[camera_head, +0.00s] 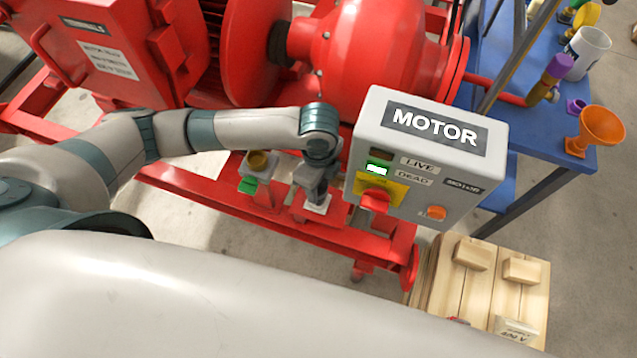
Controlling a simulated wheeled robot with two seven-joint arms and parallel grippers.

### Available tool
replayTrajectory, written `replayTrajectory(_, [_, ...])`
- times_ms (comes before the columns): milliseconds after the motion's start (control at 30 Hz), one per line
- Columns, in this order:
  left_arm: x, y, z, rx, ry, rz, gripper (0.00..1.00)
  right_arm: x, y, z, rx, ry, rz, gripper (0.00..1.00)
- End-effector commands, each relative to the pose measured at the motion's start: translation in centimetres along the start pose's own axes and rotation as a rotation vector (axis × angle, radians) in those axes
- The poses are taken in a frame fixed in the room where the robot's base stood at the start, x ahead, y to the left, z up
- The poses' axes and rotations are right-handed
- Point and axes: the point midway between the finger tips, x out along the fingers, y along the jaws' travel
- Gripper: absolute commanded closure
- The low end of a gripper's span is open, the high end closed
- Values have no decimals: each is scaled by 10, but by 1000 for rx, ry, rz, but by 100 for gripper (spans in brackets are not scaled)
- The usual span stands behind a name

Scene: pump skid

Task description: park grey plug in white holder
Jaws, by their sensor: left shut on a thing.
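My left gripper (316,184) reaches in from the left, beside the grey MOTOR box, and points down at the white holder (318,207) on the red skid frame. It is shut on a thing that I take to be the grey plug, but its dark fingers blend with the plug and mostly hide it. The fingertips are just above or at the holder. I cannot tell whether the plug sits in the holder. My right gripper is not in view.
The MOTOR box (430,145) stands close to the right of my left gripper. A green holder (248,185) with a yellow-brown round part (258,162) is to the left. A blue table (520,125) with an orange funnel (601,126) and a wooden pallet (480,290) are at the right.

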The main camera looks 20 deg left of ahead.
Motion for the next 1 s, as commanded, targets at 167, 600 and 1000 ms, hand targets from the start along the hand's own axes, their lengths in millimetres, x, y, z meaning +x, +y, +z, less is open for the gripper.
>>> replayTrajectory(167, [-2, 0, 0, 0, 1, 0, 91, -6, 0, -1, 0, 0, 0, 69])
replayTrajectory(600, [0, 0, 0, 0, 0, 0, 91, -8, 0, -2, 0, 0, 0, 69])
replayTrajectory(1000, [3, 0, 0, 0, 0, 1, 91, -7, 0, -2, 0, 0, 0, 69])
